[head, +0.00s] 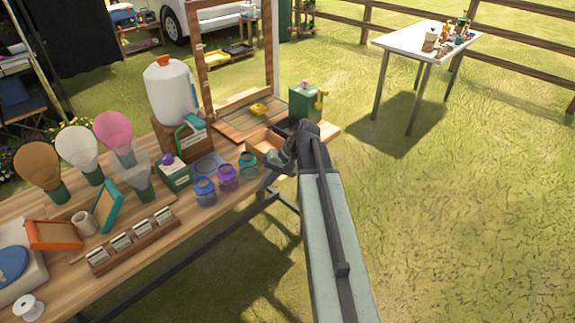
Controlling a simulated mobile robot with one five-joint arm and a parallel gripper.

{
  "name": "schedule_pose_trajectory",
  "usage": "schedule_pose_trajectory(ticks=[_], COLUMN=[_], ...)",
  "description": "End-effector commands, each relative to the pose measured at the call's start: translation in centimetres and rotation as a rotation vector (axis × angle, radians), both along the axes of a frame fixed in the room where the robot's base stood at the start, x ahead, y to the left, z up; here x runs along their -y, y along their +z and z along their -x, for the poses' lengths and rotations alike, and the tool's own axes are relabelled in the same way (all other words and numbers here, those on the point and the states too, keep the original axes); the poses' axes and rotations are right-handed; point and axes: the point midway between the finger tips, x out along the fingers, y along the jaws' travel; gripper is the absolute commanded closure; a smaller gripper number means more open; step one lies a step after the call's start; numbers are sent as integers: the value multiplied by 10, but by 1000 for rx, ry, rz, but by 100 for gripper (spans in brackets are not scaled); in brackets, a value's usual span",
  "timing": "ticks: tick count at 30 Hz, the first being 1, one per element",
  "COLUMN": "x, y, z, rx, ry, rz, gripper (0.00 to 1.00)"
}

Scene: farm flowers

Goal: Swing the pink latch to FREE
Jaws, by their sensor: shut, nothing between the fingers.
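A dark green box (304,105) stands at the far right end of the wooden workbench. A small pink part (305,86) sits on its top, and a yellow handle (321,99) is on its right side. I cannot tell for sure whether the pink part is the latch. No FREE marking is readable. My gripper (276,164) is at the bench's right front edge, nearer than the green box and apart from it. It is shut and holds nothing. My wrist and arm hide part of the bench corner.
A wooden tray (264,141) is right beside my gripper. Teal (247,164), purple (227,177) and blue jars (204,190) stand to its left. A wooden frame (203,75) rises behind. Grass to the right is open up to a white table (400,43).

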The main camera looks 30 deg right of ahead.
Motion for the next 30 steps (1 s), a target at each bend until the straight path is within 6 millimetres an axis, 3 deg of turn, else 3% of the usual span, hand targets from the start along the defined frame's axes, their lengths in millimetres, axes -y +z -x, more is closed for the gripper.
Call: schedule_pose_trajectory(ticks=[9,12,17,30], x=[-116,-143,-159,-159], y=[-34,-39,-41,-41], z=[47,65,75,75], rx=[-113,-129,-129,-130], ry=[240,319,372,375], rz=[335,467,574,584], gripper=[100,100,100,100])
